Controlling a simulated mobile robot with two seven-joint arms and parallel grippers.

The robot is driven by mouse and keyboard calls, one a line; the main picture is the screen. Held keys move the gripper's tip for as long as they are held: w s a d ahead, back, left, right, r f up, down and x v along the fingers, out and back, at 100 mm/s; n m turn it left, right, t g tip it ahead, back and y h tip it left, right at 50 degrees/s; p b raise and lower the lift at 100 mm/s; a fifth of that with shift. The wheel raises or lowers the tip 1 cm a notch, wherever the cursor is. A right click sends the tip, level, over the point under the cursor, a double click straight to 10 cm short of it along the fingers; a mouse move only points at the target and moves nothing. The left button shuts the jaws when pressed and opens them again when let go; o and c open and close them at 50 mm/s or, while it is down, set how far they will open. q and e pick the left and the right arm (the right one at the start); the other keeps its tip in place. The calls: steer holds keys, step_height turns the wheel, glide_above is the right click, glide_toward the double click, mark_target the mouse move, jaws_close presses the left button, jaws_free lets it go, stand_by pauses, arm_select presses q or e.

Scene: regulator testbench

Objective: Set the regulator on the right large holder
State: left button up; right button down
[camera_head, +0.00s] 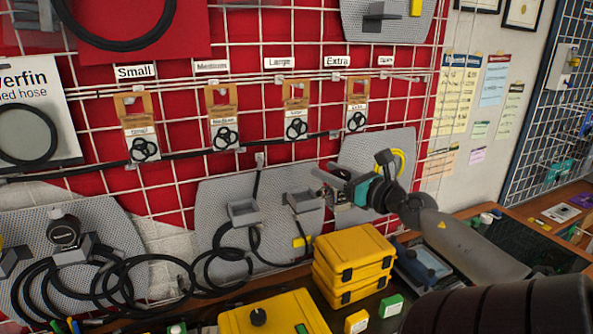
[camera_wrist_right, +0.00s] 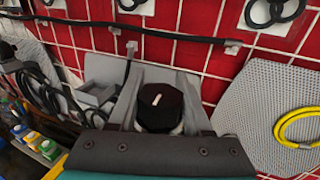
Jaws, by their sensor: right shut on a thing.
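My right gripper (camera_head: 330,184) reaches in from the right and is in front of the grey perforated panel in the middle. In the right wrist view its fingers are shut on the regulator (camera_wrist_right: 160,106), which shows a black knob with a white mark. The regulator is hard to make out in the head view. The right large holder (camera_head: 303,201) is a grey bracket just left of and below the gripper tips. The left large holder (camera_head: 243,213) is an empty grey bracket, also in the wrist view (camera_wrist_right: 95,93). Whether the regulator touches the right holder cannot be told. My left gripper is not in view.
Another black-knobbed regulator (camera_head: 64,231) stands on the left panel. Black hoses (camera_head: 150,275) loop below the panels. Stacked yellow cases (camera_head: 352,262) stand below the right gripper. A yellow hose loop (camera_wrist_right: 300,128) hangs on the right panel.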

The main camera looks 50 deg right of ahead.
steer(key=shift+w+d+f+b, duration=0.35)
steer(key=shift+w+f+b, duration=0.15)
steer(key=shift+w, duration=1.4)
steer(key=shift+w+d+f+b, duration=0.45)
steer(key=shift+w+f, duration=0.1)
steer(key=shift+w, duration=1.4)
steer(key=shift+w+d+f+b, duration=0.3)
steer(key=shift+w+f+b, duration=0.2)
steer(key=shift+w, duration=1.4)
steer(key=shift+f, duration=0.2)
steer(key=c, duration=0.8)
jaws_free()
steer(key=shift+f, duration=0.25)
steer(key=o, duration=0.5)
steer(key=shift+r, duration=0.1)
steer(key=shift+c, duration=0.2)
steer(key=shift+r, duration=0.15)
steer(key=shift+s+a, duration=0.1)
steer(key=shift+s, duration=0.05)
steer(key=s, duration=0.4)
steer(key=s+a, duration=0.1)
steer(key=s, duration=0.2)
steer(key=s+a, duration=0.1)
steer(key=s, duration=0.3)
steer(key=shift+s+a+p, duration=0.1)
steer(key=shift+s+p, duration=0.2)
